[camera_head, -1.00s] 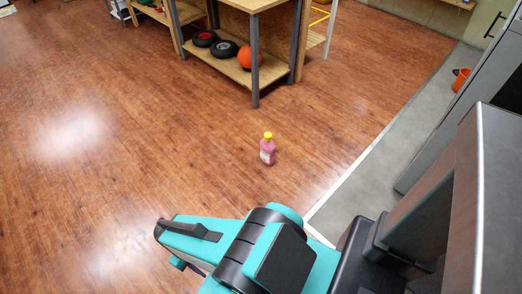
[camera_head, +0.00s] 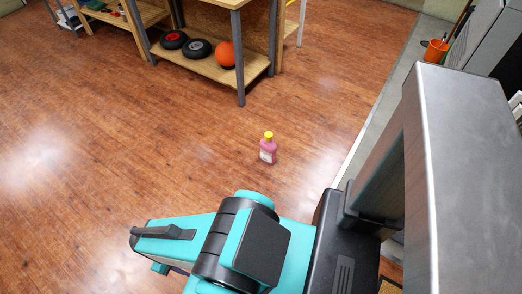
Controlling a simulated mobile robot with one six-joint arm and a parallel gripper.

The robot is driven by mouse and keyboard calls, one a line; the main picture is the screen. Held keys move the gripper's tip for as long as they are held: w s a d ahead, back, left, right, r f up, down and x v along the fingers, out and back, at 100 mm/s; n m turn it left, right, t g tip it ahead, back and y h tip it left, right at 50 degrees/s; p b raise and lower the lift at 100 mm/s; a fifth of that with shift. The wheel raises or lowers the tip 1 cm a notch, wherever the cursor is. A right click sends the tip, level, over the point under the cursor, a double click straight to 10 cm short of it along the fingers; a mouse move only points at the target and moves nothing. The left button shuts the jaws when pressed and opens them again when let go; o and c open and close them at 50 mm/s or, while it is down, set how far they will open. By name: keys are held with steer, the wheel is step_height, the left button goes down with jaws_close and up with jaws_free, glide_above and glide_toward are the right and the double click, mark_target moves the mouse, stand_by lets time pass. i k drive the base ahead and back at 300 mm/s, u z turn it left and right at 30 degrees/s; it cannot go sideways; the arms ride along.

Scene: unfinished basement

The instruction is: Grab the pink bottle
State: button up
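The pink bottle (camera_head: 268,151) with a yellow cap and a pale label stands upright on the wood floor, near the middle of the view. Nothing touches it. My teal and black arm is in the lower part of the view, in front of the bottle and apart from it. My gripper's fingertips cannot be made out; the end of the arm seems hidden behind its own links.
A wooden workbench (camera_head: 198,64) stands beyond the bottle, with an orange ball (camera_head: 225,54) and dark wheels (camera_head: 197,48) on its low shelf. An orange bucket (camera_head: 436,50) stands at the upper right. The floor (camera_head: 130,140) around the bottle is clear.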

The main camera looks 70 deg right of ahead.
mark_target(269, 147)
steer(key=i, duration=1.55)
steer(key=z, duration=4)
steer(key=i, duration=0.1)
steer(key=u, duration=2.05)
steer(key=k, duration=0.5)
steer(key=z, duration=0.3)
